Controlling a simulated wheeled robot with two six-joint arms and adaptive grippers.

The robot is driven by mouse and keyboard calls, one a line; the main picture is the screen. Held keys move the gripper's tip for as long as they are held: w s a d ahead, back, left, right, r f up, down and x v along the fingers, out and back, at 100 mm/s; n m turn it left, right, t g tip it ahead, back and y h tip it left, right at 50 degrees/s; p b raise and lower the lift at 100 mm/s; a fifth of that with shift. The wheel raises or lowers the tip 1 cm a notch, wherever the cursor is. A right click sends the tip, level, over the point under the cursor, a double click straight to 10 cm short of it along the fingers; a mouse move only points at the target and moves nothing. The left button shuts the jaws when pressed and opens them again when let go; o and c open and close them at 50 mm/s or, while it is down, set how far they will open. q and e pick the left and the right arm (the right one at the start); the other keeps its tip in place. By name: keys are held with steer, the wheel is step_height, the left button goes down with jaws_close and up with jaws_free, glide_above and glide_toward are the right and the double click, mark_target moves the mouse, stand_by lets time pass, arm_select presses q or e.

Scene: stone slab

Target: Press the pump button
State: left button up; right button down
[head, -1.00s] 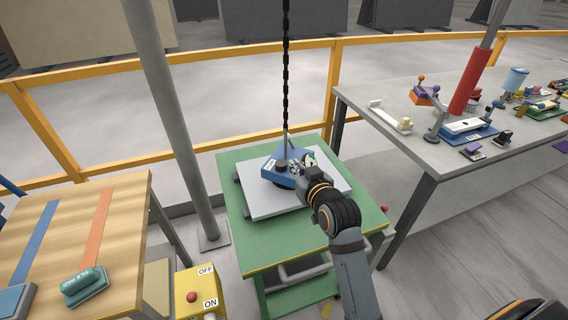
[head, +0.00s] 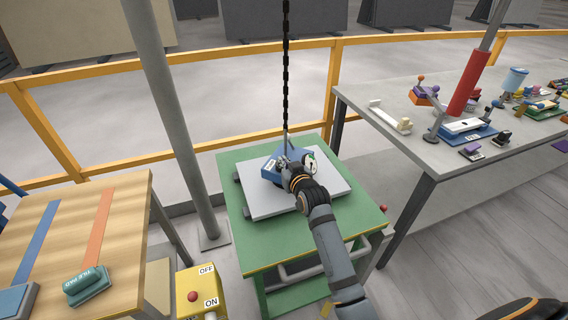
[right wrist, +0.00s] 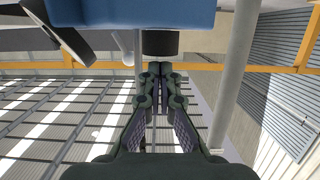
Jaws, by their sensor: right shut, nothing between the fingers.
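A blue lifting unit (head: 268,173) hangs on a black chain and rests on a grey slab (head: 270,205). It has a round white gauge (head: 310,163). My right gripper (head: 283,162) is at the unit, partly covering it. In the right wrist view, the fingers (right wrist: 160,72) are closed together and empty. A short black cylinder (right wrist: 160,43) under the blue body (right wrist: 150,14) lies right in front of the fingertips; it may be the pump button, and I cannot tell whether they touch. My left gripper is out of view.
The slab lies on a green table (head: 235,160). A grey post (head: 178,130) stands left of it. A yellow ON/OFF box (head: 190,285) is at the lower left. A wooden table (head: 130,215) and a cluttered grey table (head: 400,150) flank it.

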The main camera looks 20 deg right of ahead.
steer(key=shift+f, duration=0.25)
steer(key=shift+f, duration=0.9)
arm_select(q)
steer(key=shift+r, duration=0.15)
arm_select(e)
step_height(320, 180, up, 5)
steer(key=p, duration=0.4)
steer(key=shift+w+f+p, duration=0.1)
steer(key=shift+w+p, duration=0.05)
steer(key=shift+p, duration=0.25)
arm_select(q)
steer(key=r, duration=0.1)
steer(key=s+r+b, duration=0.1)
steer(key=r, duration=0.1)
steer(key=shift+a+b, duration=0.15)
steer(key=shift+b, duration=0.15)
arm_select(e)
steer(key=v, duration=1)
steer(key=shift+f, duration=0.25)
